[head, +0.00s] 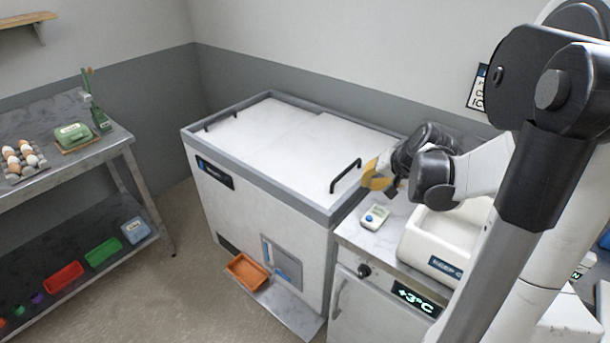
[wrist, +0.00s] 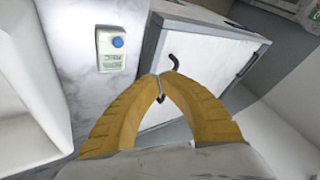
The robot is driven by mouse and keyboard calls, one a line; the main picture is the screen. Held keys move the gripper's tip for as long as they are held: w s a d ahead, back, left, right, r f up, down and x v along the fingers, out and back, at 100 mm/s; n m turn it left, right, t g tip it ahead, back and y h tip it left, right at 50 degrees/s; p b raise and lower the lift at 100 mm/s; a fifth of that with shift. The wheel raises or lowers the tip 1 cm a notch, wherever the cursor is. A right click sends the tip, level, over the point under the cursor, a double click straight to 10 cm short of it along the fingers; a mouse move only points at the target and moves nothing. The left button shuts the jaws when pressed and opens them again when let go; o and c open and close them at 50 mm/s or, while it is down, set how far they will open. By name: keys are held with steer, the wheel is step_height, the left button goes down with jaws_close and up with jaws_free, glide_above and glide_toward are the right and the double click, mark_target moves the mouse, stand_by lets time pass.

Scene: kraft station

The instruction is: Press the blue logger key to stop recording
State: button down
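The logger is a small white box (head: 375,217) with a blue round key and a small greenish display. It lies on the marble-look counter (head: 400,212) beside the chest freezer. In the wrist view the logger (wrist: 111,62) is left of the fingers, with its blue key (wrist: 118,41) uncovered at its upper part. The display text is too small to read. My gripper (head: 374,182) has yellow fingers and is above the counter, behind the logger in the head view. In the wrist view my gripper (wrist: 162,77) has its fingertips together, with nothing held, apart from the logger.
The white chest freezer (head: 257,203) with black lid handles stands left of the logger. A white bin (head: 448,228) stands close on its right. An orange tray (head: 247,271) sits low at the freezer's front. A steel table (head: 75,164) with eggs is far left.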

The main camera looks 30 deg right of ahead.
mark_target(366, 218)
steer(key=shift+d+f, duration=0.45)
steer(key=shift+d, duration=0.05)
steer(key=shift+f, duration=0.1)
step_height(366, 218, down, 9)
steer(key=b, duration=0.7)
steer(key=shift+r, duration=0.2)
stand_by(0.9)
steer(key=shift+f+b, duration=0.4)
steer(key=shift+b, duration=0.05)
steer(key=shift+f+b, duration=0.4)
steer(key=shift+f, duration=0.1)
stand_by(0.5)
steer(key=shift+r, duration=0.1)
steer(key=shift+r+p, duration=0.75)
steer(key=shift+r, duration=0.1)
